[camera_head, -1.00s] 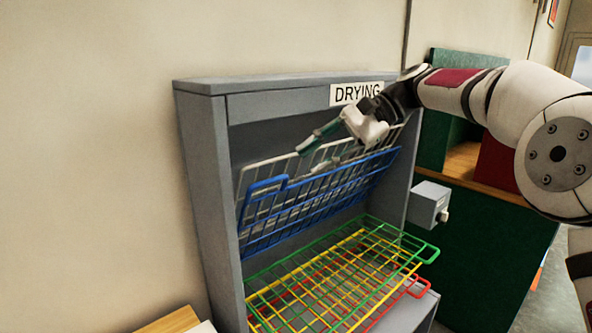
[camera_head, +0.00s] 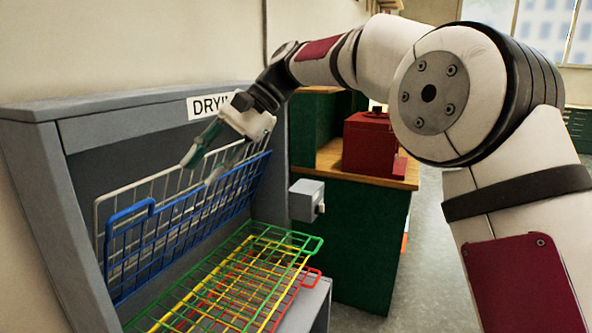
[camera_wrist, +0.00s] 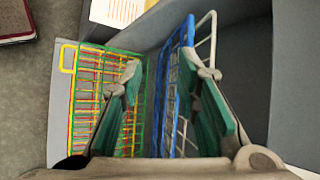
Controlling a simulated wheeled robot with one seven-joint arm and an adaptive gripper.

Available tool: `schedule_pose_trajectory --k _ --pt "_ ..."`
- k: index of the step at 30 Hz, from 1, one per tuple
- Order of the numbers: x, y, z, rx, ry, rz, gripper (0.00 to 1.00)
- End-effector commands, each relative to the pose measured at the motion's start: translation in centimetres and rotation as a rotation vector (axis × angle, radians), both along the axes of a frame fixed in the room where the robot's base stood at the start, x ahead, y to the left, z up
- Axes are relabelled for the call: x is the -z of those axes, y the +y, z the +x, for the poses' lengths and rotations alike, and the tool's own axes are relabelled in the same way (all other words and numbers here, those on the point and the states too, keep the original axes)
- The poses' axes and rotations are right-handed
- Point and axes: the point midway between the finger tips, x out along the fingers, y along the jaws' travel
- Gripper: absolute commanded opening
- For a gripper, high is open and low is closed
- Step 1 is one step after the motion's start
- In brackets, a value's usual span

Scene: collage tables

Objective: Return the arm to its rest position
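My gripper (camera_head: 197,172) hangs in front of the grey drying cabinet (camera_head: 100,130), just below its "DRYING" sign, at the upper racks. In the wrist view its two green-padded fingers (camera_wrist: 160,58) are spread apart, with nothing held between them. A blue wire rack (camera_head: 135,262) and a white wire rack (camera_head: 98,215) behind it are tilted up. The blue rack also shows in the wrist view (camera_wrist: 172,100), near the fingers; I cannot tell whether they touch. My arm reaches in from the right.
Green (camera_head: 312,245), yellow and red (camera_head: 312,275) wire racks lie lowered below. Floor (camera_head: 430,260) shows beyond.

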Motion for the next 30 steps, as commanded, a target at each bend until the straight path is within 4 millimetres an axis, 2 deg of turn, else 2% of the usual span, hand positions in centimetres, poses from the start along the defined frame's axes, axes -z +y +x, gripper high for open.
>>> schedule_pose_trajectory --k 1,7,16,24,30 --pt "-0.6 -1.6 -0.9 0.013 -0.046 -0.032 0.30" --pt "-1.0 -8.2 -4.0 0.056 -0.221 -0.161 0.30" --pt "0.1 -19.1 -10.5 0.091 -0.451 -0.358 0.30" --pt "3.3 -28.4 -18.1 0.086 -0.621 -0.529 0.30" --pt "7.1 -33.7 -23.9 0.057 -0.721 -0.637 0.30"
